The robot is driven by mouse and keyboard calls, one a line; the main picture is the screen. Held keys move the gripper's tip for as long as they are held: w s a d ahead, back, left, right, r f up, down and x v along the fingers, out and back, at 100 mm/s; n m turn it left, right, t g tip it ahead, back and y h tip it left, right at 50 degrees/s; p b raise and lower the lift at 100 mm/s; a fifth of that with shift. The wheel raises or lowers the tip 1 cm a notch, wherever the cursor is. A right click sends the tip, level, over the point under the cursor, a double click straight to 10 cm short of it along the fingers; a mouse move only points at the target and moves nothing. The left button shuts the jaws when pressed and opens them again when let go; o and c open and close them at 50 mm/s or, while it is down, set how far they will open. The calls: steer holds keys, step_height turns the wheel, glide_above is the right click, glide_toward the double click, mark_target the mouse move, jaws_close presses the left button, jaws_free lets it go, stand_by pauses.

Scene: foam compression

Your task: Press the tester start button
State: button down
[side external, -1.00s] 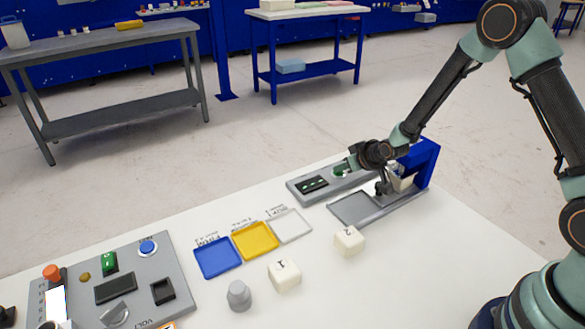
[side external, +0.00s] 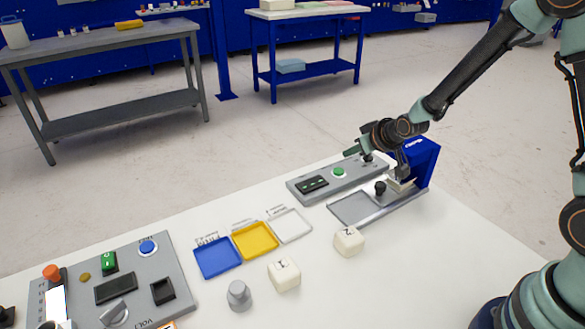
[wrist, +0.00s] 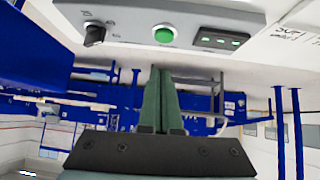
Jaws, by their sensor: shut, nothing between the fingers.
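The tester's grey control panel (side external: 300,191) carries a round green button (side external: 339,172). It also shows in the wrist view as a green button (wrist: 163,35) with a pale rim. My gripper (side external: 349,153) is shut and empty, above and behind the green button in the side view and apart from it. In the wrist view its dark green fingers (wrist: 161,72) lie together, below the button in the picture.
The panel has a dark display (side external: 313,184) with green marks and a black knob (wrist: 95,34). A grey tray (side external: 352,209) lies in front. Numbered white cubes (side external: 284,274) (side external: 349,241), coloured trays (side external: 217,258) and a grey control box (side external: 140,287) occupy the front left.

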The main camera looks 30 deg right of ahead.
steer(key=shift+v, duration=2.95)
steer(key=shift+d, duration=0.15)
